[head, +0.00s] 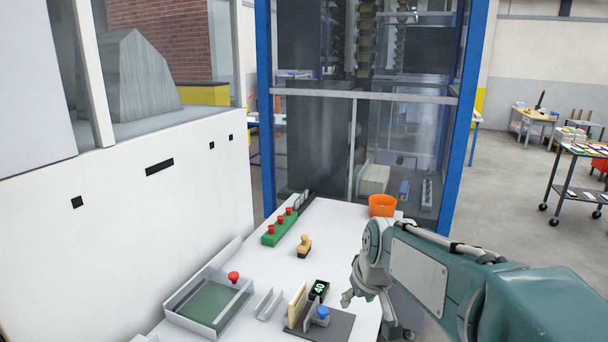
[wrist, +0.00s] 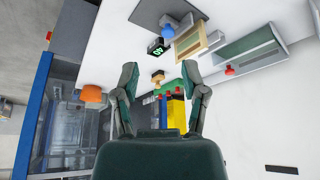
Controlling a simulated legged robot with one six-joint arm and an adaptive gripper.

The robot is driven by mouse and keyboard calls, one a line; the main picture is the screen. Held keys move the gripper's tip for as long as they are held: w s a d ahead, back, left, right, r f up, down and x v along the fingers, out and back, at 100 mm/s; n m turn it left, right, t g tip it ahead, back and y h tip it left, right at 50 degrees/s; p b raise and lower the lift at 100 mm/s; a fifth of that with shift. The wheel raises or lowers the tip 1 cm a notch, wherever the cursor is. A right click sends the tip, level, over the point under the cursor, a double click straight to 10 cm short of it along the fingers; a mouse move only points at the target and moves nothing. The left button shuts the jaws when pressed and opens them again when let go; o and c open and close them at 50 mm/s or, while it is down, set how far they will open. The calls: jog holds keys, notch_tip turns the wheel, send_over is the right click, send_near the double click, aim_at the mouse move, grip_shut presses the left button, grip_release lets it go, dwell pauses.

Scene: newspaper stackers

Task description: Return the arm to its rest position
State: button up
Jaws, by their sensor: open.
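My arm (head: 425,268) reaches in from the right side of the head view, over the right edge of the white table (head: 240,262). My gripper (head: 350,298) points down at its end, close to the table's right edge. In the wrist view my gripper (wrist: 160,72) has its two dark fingers spread wide, with nothing held between them. The wrist view shows the table upside down.
On the table are an orange bucket (head: 382,206), a green block with red knobs (head: 280,228), a wooden stamp (head: 304,246), a green-floored tray (head: 208,303), a black display (head: 319,290) and a blue knob (head: 323,312). A blue-framed glass machine (head: 265,110) stands behind.

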jog(key=s+d+m, duration=0.1)
jog(key=s+d, duration=0.1)
jog(key=s, duration=0.8)
jog(key=s+d+m+t+h, duration=0.1)
jog(key=s+d+m, duration=0.1)
jog(key=s, duration=0.9)
jog(key=shift+s+d, duration=0.2)
jog(key=shift+d, duration=0.25)
